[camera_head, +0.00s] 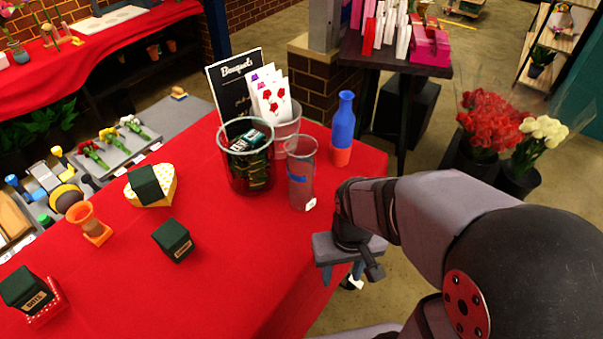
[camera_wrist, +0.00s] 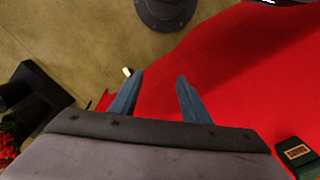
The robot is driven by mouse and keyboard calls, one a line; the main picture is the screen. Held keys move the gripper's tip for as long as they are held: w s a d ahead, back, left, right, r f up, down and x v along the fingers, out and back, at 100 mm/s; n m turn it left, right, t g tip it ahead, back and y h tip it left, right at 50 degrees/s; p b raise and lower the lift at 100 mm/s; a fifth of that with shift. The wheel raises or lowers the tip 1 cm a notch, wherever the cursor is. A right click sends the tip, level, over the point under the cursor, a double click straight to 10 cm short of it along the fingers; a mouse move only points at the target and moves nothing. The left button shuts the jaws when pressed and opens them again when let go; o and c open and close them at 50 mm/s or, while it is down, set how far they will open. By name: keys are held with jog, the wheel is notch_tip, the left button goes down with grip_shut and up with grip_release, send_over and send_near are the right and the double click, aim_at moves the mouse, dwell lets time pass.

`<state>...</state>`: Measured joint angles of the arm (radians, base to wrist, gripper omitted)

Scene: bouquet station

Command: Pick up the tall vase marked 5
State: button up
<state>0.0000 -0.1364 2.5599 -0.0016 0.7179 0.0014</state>
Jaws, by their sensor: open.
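A tall clear glass vase (camera_head: 301,160) with a blue band stands upright on the red table in the head view. A small white tag sits at its base, its mark too small to read. A taller blue bottle-shaped vase (camera_head: 343,122) with an orange base stands behind it to the right. I cannot tell which vase bears a 5. My gripper (camera_head: 341,276) is open and empty, pointing down by the table's right edge, in front and to the right of the glass vase, apart from it. The wrist view shows the open fingers (camera_wrist: 158,98) with no vase between them.
A wide dark glass container (camera_head: 233,180) stands left of the glass vase, with cards and a sign behind. The red table (camera_head: 215,300) has bare cloth in front. Flower buckets stand right.

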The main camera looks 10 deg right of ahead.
jog(key=o, duration=0.7)
